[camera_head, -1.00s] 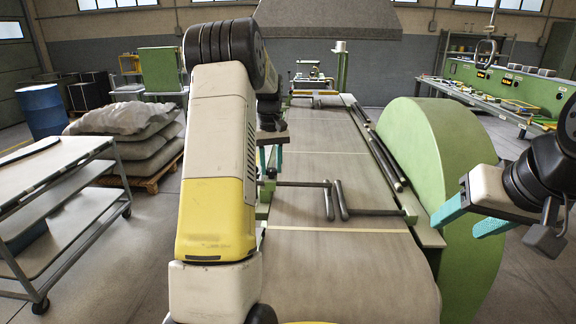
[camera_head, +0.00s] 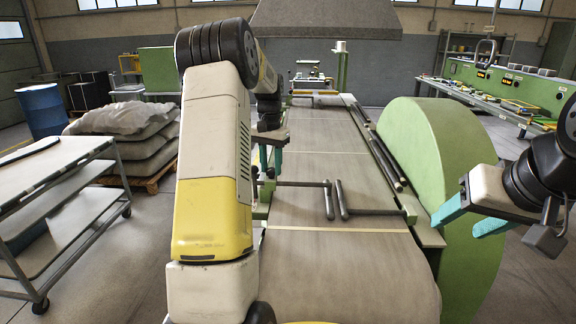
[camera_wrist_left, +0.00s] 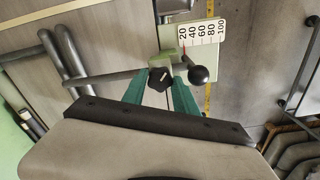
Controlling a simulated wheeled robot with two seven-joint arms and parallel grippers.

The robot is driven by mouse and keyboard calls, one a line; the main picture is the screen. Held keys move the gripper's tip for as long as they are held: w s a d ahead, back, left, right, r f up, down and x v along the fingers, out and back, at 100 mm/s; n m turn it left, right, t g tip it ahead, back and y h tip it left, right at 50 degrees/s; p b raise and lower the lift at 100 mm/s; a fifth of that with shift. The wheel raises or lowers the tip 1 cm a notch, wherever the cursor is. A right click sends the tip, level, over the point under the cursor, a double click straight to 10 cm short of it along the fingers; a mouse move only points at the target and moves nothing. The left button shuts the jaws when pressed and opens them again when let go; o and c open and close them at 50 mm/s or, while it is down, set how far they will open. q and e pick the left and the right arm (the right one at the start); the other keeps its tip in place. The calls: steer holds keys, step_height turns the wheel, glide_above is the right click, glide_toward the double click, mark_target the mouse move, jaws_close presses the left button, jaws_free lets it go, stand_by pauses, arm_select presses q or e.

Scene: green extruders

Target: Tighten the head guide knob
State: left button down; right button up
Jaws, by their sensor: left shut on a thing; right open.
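The head guide knob is black with a white mark on its face, and it shows in the left wrist view (camera_wrist_left: 160,79). My left gripper's two teal fingers (camera_wrist_left: 163,87) stand on either side of it and are shut on it. In the head view my left gripper (camera_head: 270,160) is at the left edge of the belt machine, and my forearm partly hides it. The knob is hard to make out there. My right gripper (camera_head: 470,219) is open and empty in front of the large green wheel cover (camera_head: 440,170).
A black ball-ended lever (camera_wrist_left: 203,75) and a white number scale (camera_wrist_left: 201,32) sit close to the knob. Metal crank rods (camera_head: 335,200) cross the belt (camera_head: 330,265). A cart (camera_head: 60,190) and stacked sacks (camera_head: 125,130) stand at the left.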

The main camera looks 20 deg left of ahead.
mark_target(271, 169)
arm_select(q)
steer(key=m, duration=0.5)
steer(key=shift+r+m, duration=0.1)
steer(key=shift+m, duration=2.4)
steer(key=c, duration=1.2)
jaws_free()
steer(key=shift+c, duration=0.2)
steer(key=shift+r, duration=3.9)
